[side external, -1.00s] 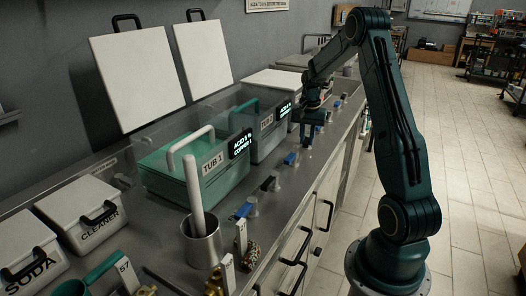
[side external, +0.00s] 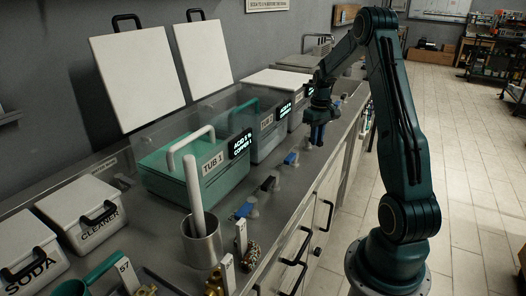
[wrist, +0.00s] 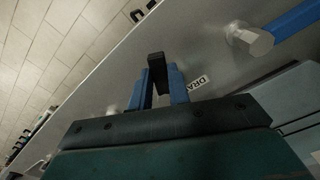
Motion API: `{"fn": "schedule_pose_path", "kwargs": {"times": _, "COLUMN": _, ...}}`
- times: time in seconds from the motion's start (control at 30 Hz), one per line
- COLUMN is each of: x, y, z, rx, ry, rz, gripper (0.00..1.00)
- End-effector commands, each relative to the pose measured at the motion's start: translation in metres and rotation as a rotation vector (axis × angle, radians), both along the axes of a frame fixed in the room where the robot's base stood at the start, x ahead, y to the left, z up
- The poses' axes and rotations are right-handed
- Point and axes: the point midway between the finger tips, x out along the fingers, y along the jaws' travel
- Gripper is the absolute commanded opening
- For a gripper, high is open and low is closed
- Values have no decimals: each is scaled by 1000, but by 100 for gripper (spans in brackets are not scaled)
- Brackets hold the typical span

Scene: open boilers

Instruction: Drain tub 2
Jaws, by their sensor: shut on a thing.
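Tub 2 (side external: 262,143) is the grey tub behind tub 1 (side external: 196,180) in the side view; its small label is hard to read. My gripper (side external: 317,143) is low over the counter's front edge, by the row of valves in front of the tubs. In the wrist view my gripper (wrist: 157,82) has its blue fingers on both sides of a black valve handle (wrist: 156,62) and is shut on it. A label starting "DRA" (wrist: 197,84) lies beside it, partly hidden. In the side view my gripper hides this handle.
A blue-handled valve (side external: 291,158), a black-handled valve (side external: 269,184) and another blue-handled valve (side external: 245,210) line the counter nearer the camera. A metal cup (side external: 202,243) stands in front of tub 1. Two white lids (side external: 138,75) lean on the wall.

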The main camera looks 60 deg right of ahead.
Motion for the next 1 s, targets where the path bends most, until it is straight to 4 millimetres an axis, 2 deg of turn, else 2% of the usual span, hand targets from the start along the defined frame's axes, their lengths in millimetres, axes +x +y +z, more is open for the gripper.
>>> {"fn": "schedule_pose_path", "kwargs": {"times": 0.2, "x": -3, "y": -8, "z": 1, "rx": -1, "ry": 0, "rz": 182, "gripper": 0}}
{"fn": "schedule_pose_path", "kwargs": {"times": 0.43, "x": -4, "y": -13, "z": 1, "rx": -1, "ry": 0, "rz": 315, "gripper": 0}}
{"fn": "schedule_pose_path", "kwargs": {"times": 1.0, "x": -4, "y": -16, "z": 1, "rx": -1, "ry": 0, "rz": 376, "gripper": 0}}
